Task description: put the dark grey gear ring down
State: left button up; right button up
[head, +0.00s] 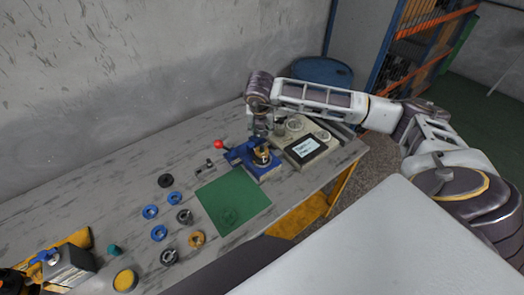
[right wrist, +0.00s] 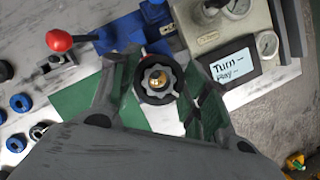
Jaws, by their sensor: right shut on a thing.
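My right gripper (head: 262,138) points down over the blue fixture (head: 243,157) near the table's back right. In the right wrist view its fingers (right wrist: 157,88) stand on both sides of the dark grey gear ring (right wrist: 145,94) and are shut on it. The ring's lobed opening shows a lighter grey part with a brass tip (right wrist: 158,80) in the middle. I cannot tell whether the ring rests on the part below or is held just above it. In the head view the gripper hides most of the ring.
A red-knobbed lever (head: 218,145) sticks out from the fixture. A gauge box with a screen (head: 305,148) stands to its right. Several blue, dark and orange rings (head: 150,212) lie to the left.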

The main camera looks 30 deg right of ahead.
aim_at(262, 136)
jog(key=m+g+h, duration=0.1)
jog(key=m, duration=0.4)
jog(key=shift+r, duration=0.1)
jog(key=m+g, duration=0.1)
jog(key=m, duration=0.1)
jog(key=m+g+h, duration=0.1)
jog(key=m, duration=0.2)
jog(key=shift+m+g, duration=0.3)
jog(key=shift+f+p, duration=0.55)
jog(key=shift+f, duration=2)
jog(key=shift+f+p, duration=0.4)
jog(key=shift+f, duration=1.85)
